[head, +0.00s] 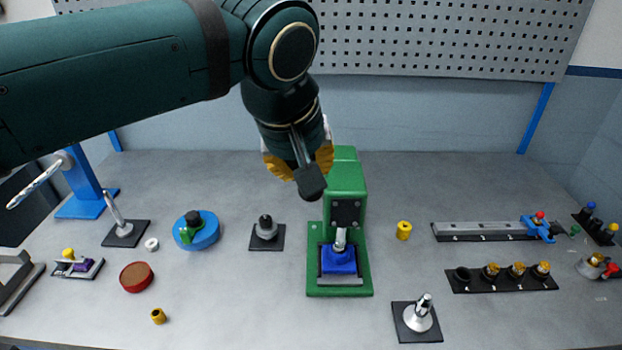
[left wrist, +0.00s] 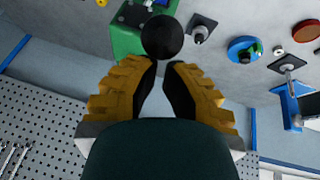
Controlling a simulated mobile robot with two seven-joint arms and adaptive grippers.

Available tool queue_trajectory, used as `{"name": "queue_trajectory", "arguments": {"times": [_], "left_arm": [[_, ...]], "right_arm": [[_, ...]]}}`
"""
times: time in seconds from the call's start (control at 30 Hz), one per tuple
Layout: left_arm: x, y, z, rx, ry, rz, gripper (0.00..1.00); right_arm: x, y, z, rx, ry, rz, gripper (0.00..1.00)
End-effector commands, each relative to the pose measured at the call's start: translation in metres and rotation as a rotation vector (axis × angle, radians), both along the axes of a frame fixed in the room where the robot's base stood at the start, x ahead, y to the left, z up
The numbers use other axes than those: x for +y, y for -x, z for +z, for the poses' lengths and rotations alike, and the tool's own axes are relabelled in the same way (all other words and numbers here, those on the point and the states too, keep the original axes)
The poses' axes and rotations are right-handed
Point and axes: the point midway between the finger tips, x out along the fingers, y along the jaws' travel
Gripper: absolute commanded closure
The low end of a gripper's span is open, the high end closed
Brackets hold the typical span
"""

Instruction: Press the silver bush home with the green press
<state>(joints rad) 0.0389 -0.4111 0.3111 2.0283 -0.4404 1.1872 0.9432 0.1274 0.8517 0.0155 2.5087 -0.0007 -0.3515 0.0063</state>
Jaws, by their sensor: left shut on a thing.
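The green press (head: 347,185) stands at the middle of the bench, and its green body also shows in the left wrist view (left wrist: 127,40). A blue block (head: 338,262) sits on its base under a silver upright part (head: 340,238). I cannot tell the silver bush from the press ram there. My left gripper (head: 298,168) is high, beside and in front of the press's upper end. In the left wrist view its yellow-backed fingers (left wrist: 163,72) are closed at a round black knob (left wrist: 162,36), seemingly the press's handle. My right gripper is not in view.
To the right are a yellow bush (head: 404,230), a silver cone stand (head: 418,316), a rail (head: 480,231) and a black rack (head: 502,278). Open bench lies between them.

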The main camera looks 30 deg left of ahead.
Motion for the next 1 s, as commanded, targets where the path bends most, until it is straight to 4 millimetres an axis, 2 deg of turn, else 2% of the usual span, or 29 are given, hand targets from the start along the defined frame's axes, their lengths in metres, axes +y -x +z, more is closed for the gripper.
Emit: {"name": "queue_trajectory", "arguments": {"times": [0.03,0.2,0.47,0.7,0.8,1.0], "left_arm": [[-0.001,0.004,0.016,-0.009,0.000,-0.001,1.00],[-0.002,0.013,0.041,-0.005,0.001,-0.001,1.00],[0.000,0.015,0.062,0.013,0.009,-0.001,1.00],[0.020,-0.022,0.097,0.193,0.116,0.005,1.00],[0.029,-0.036,0.106,0.261,0.159,0.003,1.00],[0.037,-0.048,0.106,0.325,0.199,0.001,1.00]], "right_arm": [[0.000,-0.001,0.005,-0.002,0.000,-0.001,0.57],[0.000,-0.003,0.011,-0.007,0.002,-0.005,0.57],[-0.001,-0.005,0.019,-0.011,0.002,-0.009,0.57],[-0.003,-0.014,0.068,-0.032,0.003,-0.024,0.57],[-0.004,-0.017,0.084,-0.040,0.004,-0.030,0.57],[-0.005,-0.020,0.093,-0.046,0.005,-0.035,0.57]]}}
